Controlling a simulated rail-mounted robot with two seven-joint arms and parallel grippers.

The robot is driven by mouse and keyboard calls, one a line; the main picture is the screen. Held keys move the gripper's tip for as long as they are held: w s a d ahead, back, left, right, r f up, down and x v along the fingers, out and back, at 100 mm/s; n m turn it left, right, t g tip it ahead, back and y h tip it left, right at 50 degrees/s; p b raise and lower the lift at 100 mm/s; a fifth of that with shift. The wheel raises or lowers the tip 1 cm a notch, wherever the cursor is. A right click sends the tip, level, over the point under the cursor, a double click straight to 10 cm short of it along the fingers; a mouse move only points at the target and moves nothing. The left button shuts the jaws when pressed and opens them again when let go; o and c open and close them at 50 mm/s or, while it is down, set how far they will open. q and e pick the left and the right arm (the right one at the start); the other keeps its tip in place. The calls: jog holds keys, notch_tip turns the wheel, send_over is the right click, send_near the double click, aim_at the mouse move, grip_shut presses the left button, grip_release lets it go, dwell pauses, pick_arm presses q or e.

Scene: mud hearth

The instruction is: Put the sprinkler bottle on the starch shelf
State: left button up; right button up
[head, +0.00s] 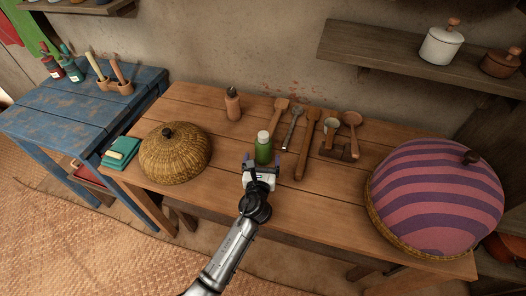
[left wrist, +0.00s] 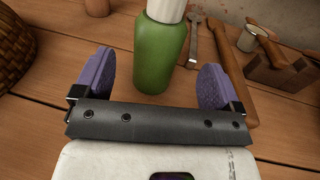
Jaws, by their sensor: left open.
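A green bottle with a white cap (head: 264,150), likely the sprinkler bottle, stands upright on the wooden table (head: 225,188). It also shows in the left wrist view (left wrist: 159,52). My left gripper (head: 262,160) is low at the near side of this bottle, its purple fingers open and apart. In the left wrist view the bottle stands between and just beyond the fingertips, with a gap on both sides. A wall shelf (head: 375,55) at upper right and another shelf (head: 75,6) at upper left are in view; I cannot tell which is the starch shelf. My right gripper is not in view.
A brown bottle (head: 233,105) stands behind. Several wooden utensils (head: 308,135) lie to the right of the green bottle. A woven dome (head: 173,155) is left, a striped dome (head: 435,195) right. White (head: 440,45) and brown (head: 500,63) pots stand on the right shelf; its left part is bare.

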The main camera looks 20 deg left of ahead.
aim_at(262, 152)
pick_arm(q)
jog(key=shift+b+x, duration=1.1)
jog(key=shift+x, duration=1.85)
jog(key=shift+a+r, duration=0.1)
jog(key=shift+r, duration=0.05)
jog(key=c, duration=0.7)
jog(key=shift+r, duration=0.1)
jog(key=c, duration=0.4)
